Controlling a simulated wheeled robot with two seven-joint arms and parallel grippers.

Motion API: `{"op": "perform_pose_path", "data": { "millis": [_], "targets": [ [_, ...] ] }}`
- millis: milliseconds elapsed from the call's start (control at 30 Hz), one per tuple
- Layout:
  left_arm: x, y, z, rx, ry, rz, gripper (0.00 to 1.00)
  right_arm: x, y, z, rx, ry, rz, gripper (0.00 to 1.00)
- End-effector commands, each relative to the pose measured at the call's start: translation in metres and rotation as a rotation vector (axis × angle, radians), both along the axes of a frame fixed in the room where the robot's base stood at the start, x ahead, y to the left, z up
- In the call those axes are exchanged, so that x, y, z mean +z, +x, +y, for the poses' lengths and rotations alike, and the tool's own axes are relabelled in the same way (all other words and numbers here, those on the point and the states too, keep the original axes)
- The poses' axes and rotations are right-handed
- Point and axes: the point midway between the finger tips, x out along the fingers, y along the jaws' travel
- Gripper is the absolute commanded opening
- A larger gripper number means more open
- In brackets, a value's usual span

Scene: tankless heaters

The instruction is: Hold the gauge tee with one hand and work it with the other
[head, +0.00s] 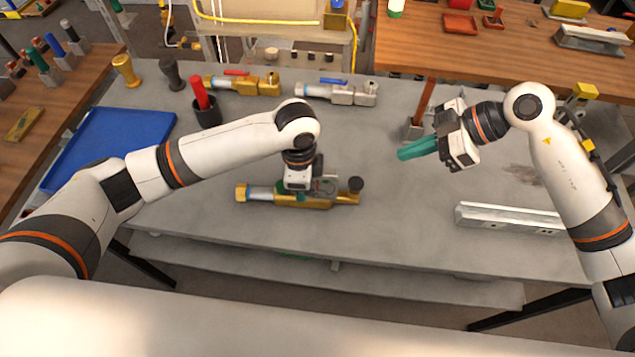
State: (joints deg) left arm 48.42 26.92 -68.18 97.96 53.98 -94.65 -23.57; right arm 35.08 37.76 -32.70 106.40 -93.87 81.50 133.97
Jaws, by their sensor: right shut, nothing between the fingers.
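A brass fitting with a pale blue-grey section, which looks like the gauge tee (258,194), lies on the grey bench in front of me. A round black piece (355,184) stands at its right end. My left gripper (303,197) points down over the fitting's middle and hides part of it. Its fingers are mostly hidden, so I cannot tell whether they grip it. My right gripper (402,154) is shut and empty, its teal fingers pointing left above the bench, apart from the fitting.
Behind are a brass valve with a red lever (240,85), a silver valve with a blue lever (350,95) and a dark cup with a red handle (207,117). A blue tray (90,145) lies left, a metal rail (505,219) right. The bench between fitting and rail is clear.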

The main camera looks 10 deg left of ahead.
Motion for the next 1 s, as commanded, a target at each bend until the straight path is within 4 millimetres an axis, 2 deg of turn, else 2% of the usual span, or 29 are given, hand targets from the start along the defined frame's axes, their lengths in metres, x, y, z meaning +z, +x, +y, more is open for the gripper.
{"op": "perform_pose_path", "data": {
  "millis": [233, 400, 633, 833, 1000],
  "targets": [
    [0.001, 0.001, 0.0, 0.0, 0.0, -0.002, 0.0, 0.001, 0.0, 0.0, 0.0, 0.0, 0.0, 0.0],
    [0.001, 0.001, 0.0, 0.0, 0.0, -0.002, 0.0, 0.023, -0.002, -0.001, 0.001, -0.005, 0.0, 0.0],
    [0.001, 0.001, 0.0, 0.0, 0.0, -0.002, 0.0, 0.022, -0.003, 0.0, 0.0, -0.006, 0.004, 0.0],
    [0.001, 0.001, 0.0, 0.0, -0.001, -0.002, 0.0, 0.011, -0.003, 0.01, 0.001, -0.005, 0.007, 0.0],
    [0.001, 0.001, 0.0, 0.0, -0.001, -0.002, 0.0, -0.012, -0.004, 0.034, 0.003, -0.003, 0.008, 0.0]
  ]
}}
